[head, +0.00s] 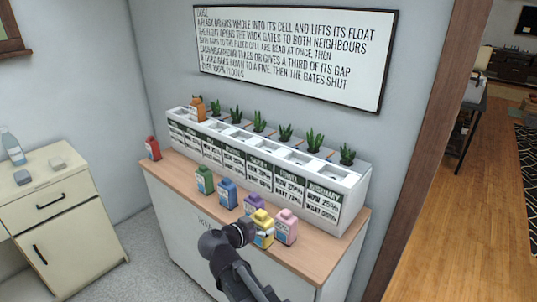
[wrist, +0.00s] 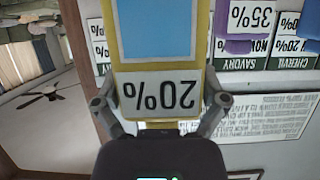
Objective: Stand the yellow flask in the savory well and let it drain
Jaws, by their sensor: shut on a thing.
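My gripper (head: 250,232) is shut on the yellow flask (head: 264,236), at the front of the wooden ledge beside the pink flask (head: 286,226). I cannot tell whether it touches the ledge. In the wrist view the yellow flask (wrist: 160,70) is between the fingers (wrist: 160,108), its 20% label upside down in the picture. The white planter (head: 345,210) has a row of wells behind name panels. A SAVORY panel (wrist: 238,65) shows upside down in the wrist view, beside a CHERVIL one; I cannot pick out its well in the head view.
Green (head: 205,181), blue (head: 227,192) and purple (head: 253,203) flasks stand on the ledge (head: 318,262); a red flask (head: 153,148) is at its left end. An orange flask (head: 198,108) is at the planter's left end. Plants (head: 285,133) line its back. A rules sign (head: 290,55) hangs above.

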